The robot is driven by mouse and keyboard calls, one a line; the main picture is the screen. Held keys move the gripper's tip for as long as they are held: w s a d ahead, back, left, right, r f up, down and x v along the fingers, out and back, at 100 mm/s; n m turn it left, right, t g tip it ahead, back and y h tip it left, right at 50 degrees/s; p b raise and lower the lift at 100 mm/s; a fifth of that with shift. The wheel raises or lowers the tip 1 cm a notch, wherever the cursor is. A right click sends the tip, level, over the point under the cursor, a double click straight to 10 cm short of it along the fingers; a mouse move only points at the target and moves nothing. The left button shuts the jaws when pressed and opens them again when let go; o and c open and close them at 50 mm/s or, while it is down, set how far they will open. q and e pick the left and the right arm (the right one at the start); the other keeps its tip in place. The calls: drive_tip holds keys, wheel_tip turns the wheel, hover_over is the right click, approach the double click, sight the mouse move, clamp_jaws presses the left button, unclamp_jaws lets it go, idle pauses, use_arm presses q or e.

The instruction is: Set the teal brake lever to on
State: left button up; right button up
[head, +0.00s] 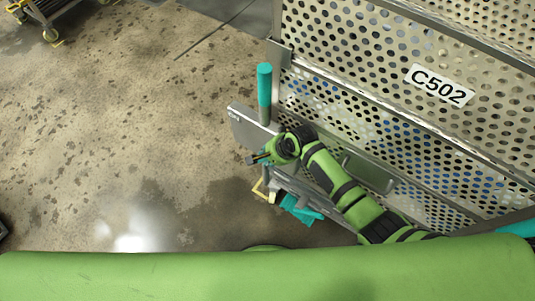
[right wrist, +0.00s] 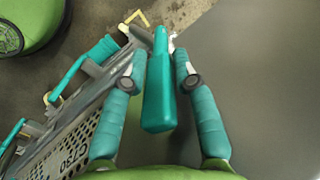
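The teal brake lever (head: 264,92) stands roughly upright at the near left corner of the perforated cart, above a grey plate (head: 245,126) with small lettering I cannot read. My right gripper (head: 256,158) shows just below the lever in the head view. In the right wrist view the lever's teal grip (right wrist: 158,95) lies between the two teal fingers of my right gripper (right wrist: 161,58). The fingers are apart, with a narrow gap visible on each side of the grip. The lever's foot is partly hidden. My left gripper does not show.
The perforated cart wall (head: 350,70) carries a C502 label (head: 439,85). A teal handle (head: 300,208) and a yellow bracket (head: 262,190) sit below the gripper. Another trolley (head: 48,28) stands far at upper left. The stained floor (head: 120,130) on the left is clear.

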drive_tip(key=shift+r, duration=0.15)
drive_tip(key=shift+d+r, duration=0.1)
drive_tip(key=shift+r, duration=0.25)
drive_tip(key=v, duration=1.1)
drive_tip(key=shift+d, duration=0.2)
drive_tip(key=shift+s, duration=0.1)
